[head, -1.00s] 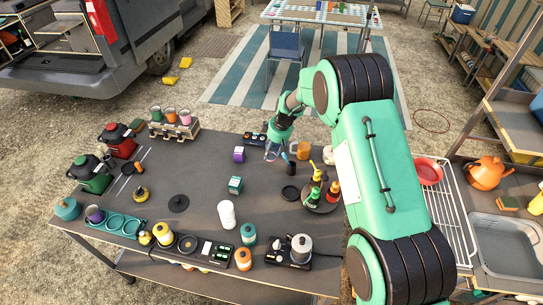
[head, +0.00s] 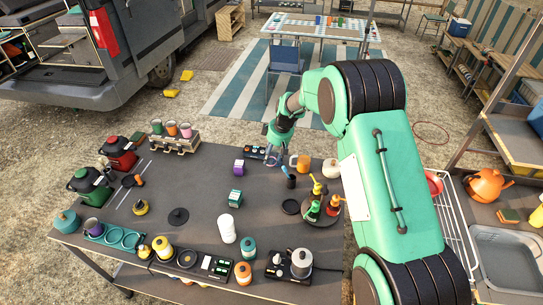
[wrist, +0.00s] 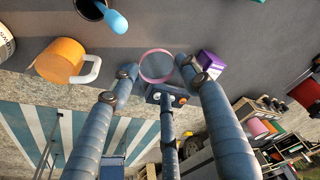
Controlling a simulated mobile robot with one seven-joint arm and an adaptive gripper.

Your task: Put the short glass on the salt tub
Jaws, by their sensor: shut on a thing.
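My gripper (wrist: 158,72) is at the far edge of the dark table, its fingers around a clear short glass with a pinkish rim (wrist: 156,54). In the head view, my gripper (head: 272,160) is small and the glass is hard to make out. A white round tub (head: 331,168) stands to the right of my gripper, past the orange mug, partly hidden by my arm. A white tub with dark lettering (wrist: 5,45) shows cut off at the left of the wrist view. It may be the salt tub; the label is not fully readable.
An orange mug (wrist: 60,62) stands close to the gripper, with a dark cup holding a blue utensil (wrist: 90,8) beyond it. A purple box (wrist: 210,63) is on the other side.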

